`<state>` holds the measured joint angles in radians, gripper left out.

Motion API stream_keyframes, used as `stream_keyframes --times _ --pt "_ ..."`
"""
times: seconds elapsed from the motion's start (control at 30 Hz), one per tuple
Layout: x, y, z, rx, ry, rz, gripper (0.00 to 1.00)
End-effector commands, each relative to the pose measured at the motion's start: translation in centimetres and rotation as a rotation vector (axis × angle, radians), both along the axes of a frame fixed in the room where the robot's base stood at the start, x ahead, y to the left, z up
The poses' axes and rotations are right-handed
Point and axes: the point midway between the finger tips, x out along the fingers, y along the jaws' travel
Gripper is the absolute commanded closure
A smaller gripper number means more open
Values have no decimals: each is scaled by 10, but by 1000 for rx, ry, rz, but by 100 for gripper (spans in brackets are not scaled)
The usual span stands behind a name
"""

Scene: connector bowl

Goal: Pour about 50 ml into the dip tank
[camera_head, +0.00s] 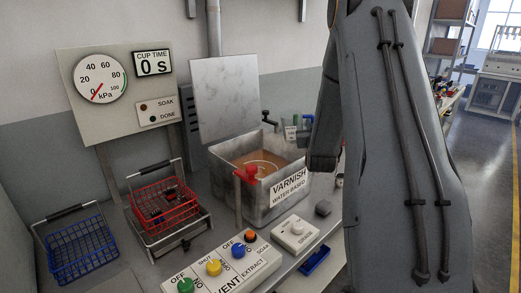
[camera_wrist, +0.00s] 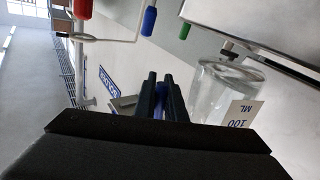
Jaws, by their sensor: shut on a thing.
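The dip tank (camera_head: 254,207) is a grey metal box with a varnish label, its lid (camera_head: 226,92) raised behind it. A clear vessel (camera_wrist: 218,92) with an upside-down 100 ML label (camera_wrist: 240,113) is just right of the fingers. I cannot tell whether the blue thing is its handle. My arm hides the gripper in the head view.
A red wire basket (camera_head: 165,203) stands left of the tank, and a blue one (camera_head: 80,248) farther left. A panel of coloured buttons (camera_head: 214,268) and a white knob box (camera_head: 296,234) are in front. The pressure gauge (camera_head: 100,78) reads near 0; cup time (camera_head: 152,65) reads 0 s.

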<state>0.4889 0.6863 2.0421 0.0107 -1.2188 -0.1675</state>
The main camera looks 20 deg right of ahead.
Motion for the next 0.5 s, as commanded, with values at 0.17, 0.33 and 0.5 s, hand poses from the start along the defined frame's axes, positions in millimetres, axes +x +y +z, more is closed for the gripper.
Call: stream_keyframes --times 0.17,0.33,0.5 --pt "-1 -6 -14 109 -15 1 100" --pt "-2 -9 -20 162 -25 1 100" --pt "-2 -9 -22 177 -28 1 100"
